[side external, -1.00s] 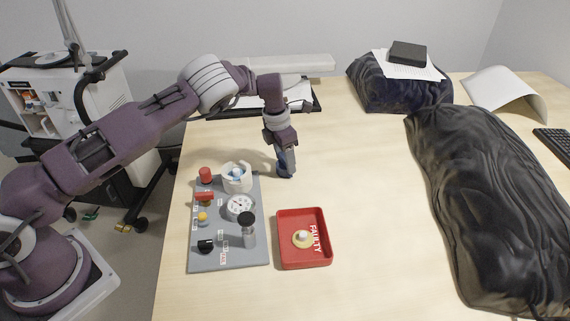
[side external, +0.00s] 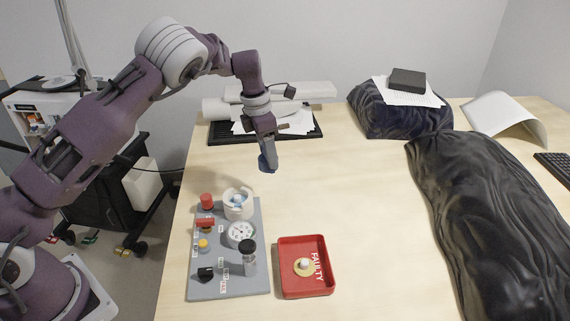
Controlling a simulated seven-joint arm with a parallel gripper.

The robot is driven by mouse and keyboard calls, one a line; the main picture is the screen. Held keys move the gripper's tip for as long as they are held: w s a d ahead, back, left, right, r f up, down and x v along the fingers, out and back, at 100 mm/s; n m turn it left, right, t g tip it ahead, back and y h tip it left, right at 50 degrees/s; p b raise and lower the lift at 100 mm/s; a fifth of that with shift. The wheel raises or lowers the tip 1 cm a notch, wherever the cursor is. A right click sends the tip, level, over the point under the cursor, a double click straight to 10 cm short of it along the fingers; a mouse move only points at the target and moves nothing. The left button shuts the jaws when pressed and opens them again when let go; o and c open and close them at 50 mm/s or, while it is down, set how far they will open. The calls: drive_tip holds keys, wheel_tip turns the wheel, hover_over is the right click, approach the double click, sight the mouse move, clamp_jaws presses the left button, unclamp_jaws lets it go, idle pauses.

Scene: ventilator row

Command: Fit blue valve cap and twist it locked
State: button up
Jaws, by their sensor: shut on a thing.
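My gripper (side external: 267,158) is shut on the blue valve cap (side external: 267,166), which shows as a small dark blue shape at the fingertips. It is held in the air above the table, behind and to the right of the grey panel. The panel (side external: 230,287) carries a white round housing (side external: 238,204) at its back right, with a light blue part (side external: 238,199) inside it. The cap is apart from the housing. The fingers are small in view, so the exact grasp is hard to see.
On the panel are a red knob (side external: 207,201), a white gauge (side external: 241,235), a black-topped clear cylinder (side external: 248,258) and a black knob (side external: 205,274). A red tray marked FAULTY (side external: 328,285) stands to the right. A dark draped form (side external: 490,220) lies far right. The table between is clear.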

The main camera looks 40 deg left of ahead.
drive_tip(key=s+a+r+m, duration=0.2)
drive_tip(key=s+a, duration=0.1)
drive_tip(key=s, duration=0.7)
hover_over(237, 196)
drive_tip(key=shift+w+f, duration=0.1)
drive_tip(key=shift+f, duration=2.4)
drive_tip(key=shift+f, duration=0.25)
drive_tip(key=shift+f, duration=0.25)
drive_tip(key=shift+f, duration=0.25)
drive_tip(key=shift+f, duration=0.4)
drive_tip(key=shift+f, duration=0.15)
drive_tip(key=shift+f, duration=0.25)
